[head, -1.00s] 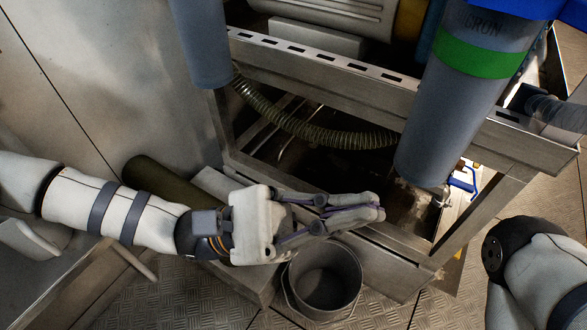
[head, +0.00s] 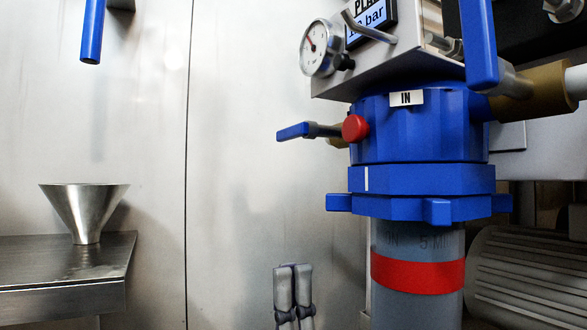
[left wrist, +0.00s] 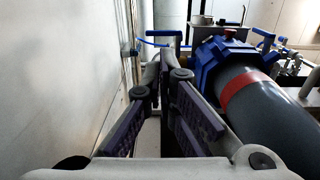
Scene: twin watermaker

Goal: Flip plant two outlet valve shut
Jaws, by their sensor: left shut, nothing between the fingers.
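My left gripper (head: 293,268) points upward at the bottom of the head view, shut and empty, left of and below a blue filter head (head: 420,130) marked "IN". A blue lever (head: 295,131) sticks out to the left of that head, roughly level. A second blue lever (head: 478,45) hangs upright at its upper right, and a third (head: 92,32) hangs down at the upper left. I cannot tell which is the plant two outlet valve. In the left wrist view my fingers (left wrist: 164,62) are beside the filter head (left wrist: 218,58), apart from the levers. My right gripper is out of view.
A pressure gauge (head: 320,47) and a partly cut-off display (head: 370,22) sit above the filter head. A grey housing with a red band (head: 418,274) is below it. A metal funnel (head: 84,210) stands on a shelf (head: 60,265) at left. The wall between is clear.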

